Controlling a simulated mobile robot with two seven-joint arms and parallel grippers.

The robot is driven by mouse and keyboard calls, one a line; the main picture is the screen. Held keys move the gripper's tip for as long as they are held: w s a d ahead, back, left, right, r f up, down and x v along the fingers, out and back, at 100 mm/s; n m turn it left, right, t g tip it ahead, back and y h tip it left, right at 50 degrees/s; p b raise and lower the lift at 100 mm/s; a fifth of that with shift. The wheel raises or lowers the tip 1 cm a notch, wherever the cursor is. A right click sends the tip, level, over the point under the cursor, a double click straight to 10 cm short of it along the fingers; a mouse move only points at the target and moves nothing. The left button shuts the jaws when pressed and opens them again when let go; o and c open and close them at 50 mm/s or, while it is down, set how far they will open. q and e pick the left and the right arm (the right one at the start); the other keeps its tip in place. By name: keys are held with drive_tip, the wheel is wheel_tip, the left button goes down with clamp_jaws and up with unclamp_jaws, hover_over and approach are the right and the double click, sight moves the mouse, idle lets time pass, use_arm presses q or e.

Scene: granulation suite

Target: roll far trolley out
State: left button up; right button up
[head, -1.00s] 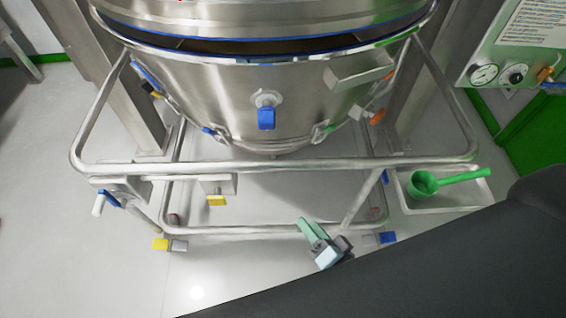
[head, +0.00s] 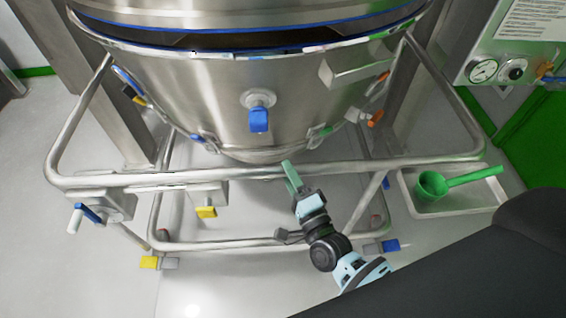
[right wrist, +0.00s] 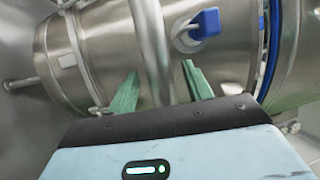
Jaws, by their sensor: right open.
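The trolley is a steel tube frame with a front rail (head: 400,166) around a large steel bowl (head: 200,95). A blue-handled valve (head: 258,118) sits on the bowl's front; it also shows in the right wrist view (right wrist: 206,24). My right gripper (head: 291,178) is at the front rail, right of the rail's middle. In the right wrist view my right gripper (right wrist: 160,88) has its green fingers apart. The rail (right wrist: 150,40) runs towards the gap between them, with the bowl behind. Whether the fingers straddle the rail cannot be told. My left gripper is not in view.
A steel tray (head: 465,208) with a green scoop (head: 460,180) is to the right of the frame. Yellow (head: 150,263) and blue (head: 390,245) caster pedals are low on the frame. A gauge panel (head: 505,65) is at upper right. Pale floor (head: 70,270) is clear at lower left.

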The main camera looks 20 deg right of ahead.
drive_tip(key=shift+x, duration=1.85)
clamp_jaws()
